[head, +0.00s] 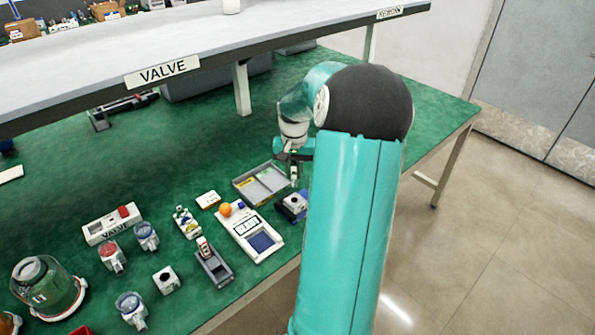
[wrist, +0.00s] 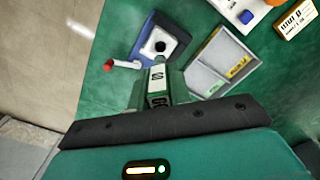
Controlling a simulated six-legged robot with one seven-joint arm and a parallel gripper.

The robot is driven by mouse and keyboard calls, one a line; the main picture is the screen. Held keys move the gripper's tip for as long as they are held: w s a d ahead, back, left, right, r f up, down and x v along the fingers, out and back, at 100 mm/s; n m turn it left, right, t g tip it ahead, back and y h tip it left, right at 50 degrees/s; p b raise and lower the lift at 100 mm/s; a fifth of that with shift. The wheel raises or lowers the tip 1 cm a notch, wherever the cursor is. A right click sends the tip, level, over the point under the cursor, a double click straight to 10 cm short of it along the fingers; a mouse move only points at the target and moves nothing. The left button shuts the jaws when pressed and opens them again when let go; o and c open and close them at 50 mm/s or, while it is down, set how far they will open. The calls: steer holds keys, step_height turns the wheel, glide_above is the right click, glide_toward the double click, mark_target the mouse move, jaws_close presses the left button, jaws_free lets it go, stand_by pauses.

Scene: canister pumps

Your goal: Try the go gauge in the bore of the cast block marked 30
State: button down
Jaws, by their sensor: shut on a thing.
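My gripper (head: 293,168) is above the bench, near the small vise. In the wrist view it is shut on a slim gauge (wrist: 157,78) with a pale, dark-lettered face; the lettering is too small to read surely. The gauge points toward a pale cast block (wrist: 154,46) with a dark round bore, clamped in a blue vise (wrist: 177,37). The block also shows in the head view (head: 295,202). Whether the gauge tip touches the block I cannot tell. A second pale block with a hole (head: 167,279) stands at front left. No 30 is readable on either block.
A grey divided tray (head: 240,188) with yellow and green labels lies beside the vise. A white device with an orange ball (head: 225,210) stands left of it. The vise has a red-ended handle (wrist: 109,65). Several pump parts stand further left. A shelf marked VALVE (head: 162,72) overhangs the bench.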

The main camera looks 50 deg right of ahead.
mark_target(294, 183)
steer(key=shift+w+d+f, duration=0.1)
steer(key=shift+f, duration=2.5)
steer(key=shift+f, duration=1.4)
steer(key=shift+r, duration=0.15)
stand_by(0.6)
steer(key=shift+r, duration=1.2)
steer(key=shift+r, duration=2.45)
